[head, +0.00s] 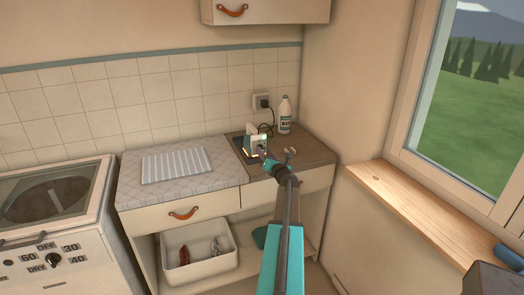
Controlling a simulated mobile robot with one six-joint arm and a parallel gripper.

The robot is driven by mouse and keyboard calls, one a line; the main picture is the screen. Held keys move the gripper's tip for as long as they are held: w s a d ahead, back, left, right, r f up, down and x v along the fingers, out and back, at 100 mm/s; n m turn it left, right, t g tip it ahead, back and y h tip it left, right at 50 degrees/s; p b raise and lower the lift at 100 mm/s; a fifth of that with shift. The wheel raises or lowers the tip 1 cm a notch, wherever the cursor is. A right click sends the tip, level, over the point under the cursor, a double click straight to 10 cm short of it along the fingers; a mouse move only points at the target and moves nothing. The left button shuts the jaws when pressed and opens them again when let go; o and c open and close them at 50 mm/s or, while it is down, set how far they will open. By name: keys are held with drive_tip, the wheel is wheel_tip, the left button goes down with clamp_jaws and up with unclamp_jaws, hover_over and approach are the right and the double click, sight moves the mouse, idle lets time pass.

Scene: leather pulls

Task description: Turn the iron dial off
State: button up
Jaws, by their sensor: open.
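The iron (250,143) is a small white and teal thing standing on a dark mat (237,143) on the wooden worktop. An orange glow shows at its base and a bright spot at its right side. A dark cord runs from it to the wall socket. Its dial is too small to make out. My gripper (262,153) is open, close to the iron's right side and partly in front of it. I cannot tell whether its fingers touch the iron or stand around the dial.
A white bottle (284,114) stands behind the iron near the socket (262,101). A small pinkish-brown piece (290,151) shows beside my arm. A striped cloth (177,162) lies on the ironing pad (135,191). An appliance with its own dial (53,259) stands left. A windowsill (420,215) is right.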

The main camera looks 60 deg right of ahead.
sight(262, 148)
drive_tip(key=shift+p+x, duration=0.4)
drive_tip(key=shift+x, duration=1.55)
